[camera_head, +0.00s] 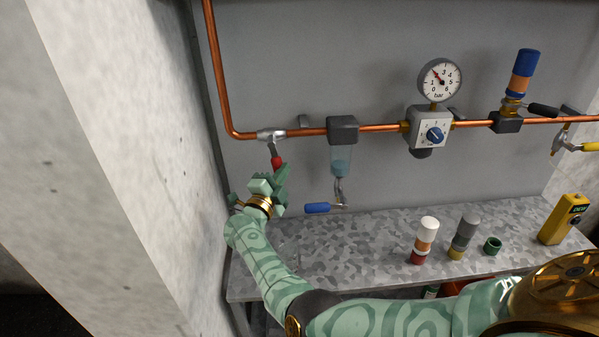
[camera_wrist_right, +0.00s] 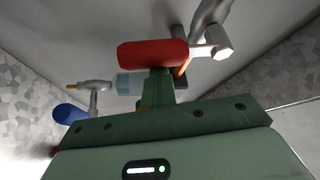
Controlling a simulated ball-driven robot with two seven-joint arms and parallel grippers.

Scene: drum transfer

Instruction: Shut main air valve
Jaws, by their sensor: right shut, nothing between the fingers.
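The main air valve (camera_head: 271,136) sits on the copper pipe just right of its left bend. Its red-gripped lever (camera_head: 277,161) hangs down, across the line of the pipe. My right gripper (camera_head: 280,176) is shut and empty at the lower end of this lever. In the right wrist view the red grip (camera_wrist_right: 150,54) lies across the tips of my shut fingers (camera_wrist_right: 158,88), with its metal shank to the right. Whether the fingertips touch the grip I cannot tell. My left gripper is not in view.
Right of the valve hang a filter bowl (camera_head: 340,160) and a blue-handled drain (camera_head: 318,208). A gauge (camera_head: 439,80) and regulator (camera_head: 430,129) are further right. The grey bench (camera_head: 330,255) holds two banded cylinders (camera_head: 425,240), a green ring (camera_head: 492,246) and a yellow device (camera_head: 564,220).

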